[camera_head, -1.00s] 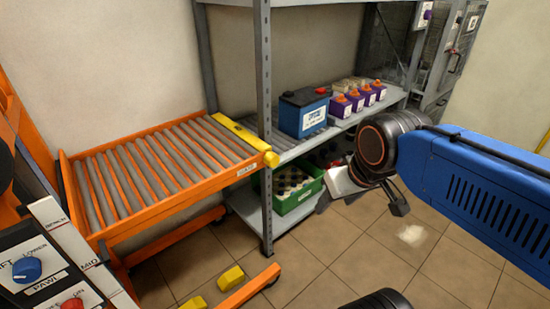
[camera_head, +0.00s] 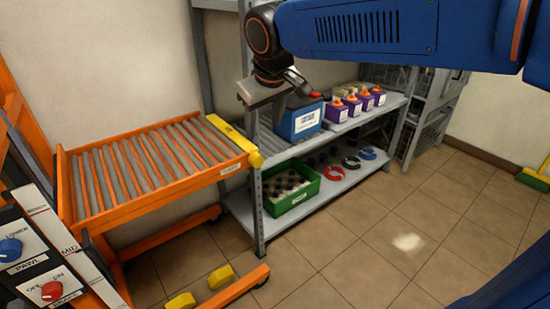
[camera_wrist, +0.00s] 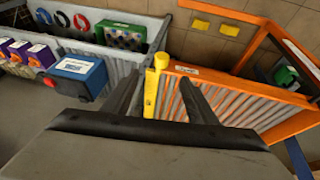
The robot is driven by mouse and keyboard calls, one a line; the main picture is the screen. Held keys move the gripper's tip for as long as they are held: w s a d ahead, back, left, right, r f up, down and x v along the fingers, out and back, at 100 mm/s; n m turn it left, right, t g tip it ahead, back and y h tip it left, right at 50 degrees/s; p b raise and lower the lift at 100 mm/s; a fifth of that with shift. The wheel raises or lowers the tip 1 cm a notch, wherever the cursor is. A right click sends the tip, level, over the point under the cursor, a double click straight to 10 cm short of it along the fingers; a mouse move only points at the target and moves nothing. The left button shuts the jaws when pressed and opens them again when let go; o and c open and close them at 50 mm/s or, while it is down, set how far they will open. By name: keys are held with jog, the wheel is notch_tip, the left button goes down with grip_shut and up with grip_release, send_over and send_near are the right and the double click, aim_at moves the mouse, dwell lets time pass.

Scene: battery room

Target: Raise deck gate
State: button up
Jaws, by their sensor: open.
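The deck gate appears to be the yellow bar (camera_head: 232,138) along the right end of the orange roller deck (camera_head: 200,180). It lies low across that end, beside the grey shelf, with a rounded knob at its front end. My gripper (camera_head: 262,98) is open and empty, above and a little right of the bar in the head view. In the wrist view, the yellow bar (camera_wrist: 152,92) shows between the two dark fingers of my gripper (camera_wrist: 159,77), nearer the left finger. The bar looks below the fingertips; I cannot tell the exact gap.
A grey shelf post (camera_head: 257,205) stands right beside the deck's end. The shelf holds a blue battery (camera_head: 300,122), several purple batteries (camera_head: 352,105) and a green crate (camera_head: 292,198). A panel with blue (camera_head: 9,250) and red (camera_head: 52,291) knobs is at lower left.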

aim_at(256, 157)
jog(key=x, duration=1.1)
jog(key=a+x, duration=0.1)
jog(key=x, duration=0.5)
jog(key=shift+w+a, duration=0.1)
jog(key=shift+w, duration=0.3)
jog(key=c, duration=1.1)
